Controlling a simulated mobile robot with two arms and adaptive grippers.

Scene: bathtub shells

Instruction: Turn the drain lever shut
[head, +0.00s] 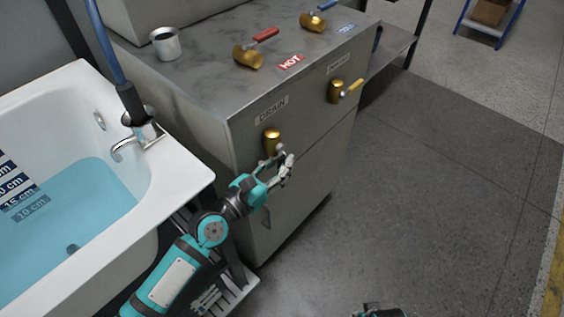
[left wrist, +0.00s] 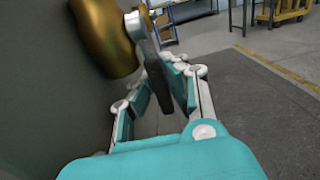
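The brass drain valve (head: 271,138) sits on the cabinet's front under the DRAIN label (head: 272,109). In the left wrist view the brass body (left wrist: 106,36) is large at upper left. Its dark lever (left wrist: 168,70) slants down and to the right, between the fingers. My left gripper (head: 284,164) is just below the valve in the head view. In the left wrist view its fingers (left wrist: 165,88) are apart on either side of the lever; contact is unclear. A teal part of my right arm (head: 380,312) shows at the bottom edge; its fingers cannot be made out.
A white bathtub (head: 190,174) holding blue water (head: 90,210) stands left of the cabinet (head: 218,85). A red-handled hot valve (head: 250,56), another valve with a blue handle (head: 314,20) and a metal cup (head: 166,44) are on top. A yellow-handled valve (head: 340,91) is right of the drain. Floor at right is clear.

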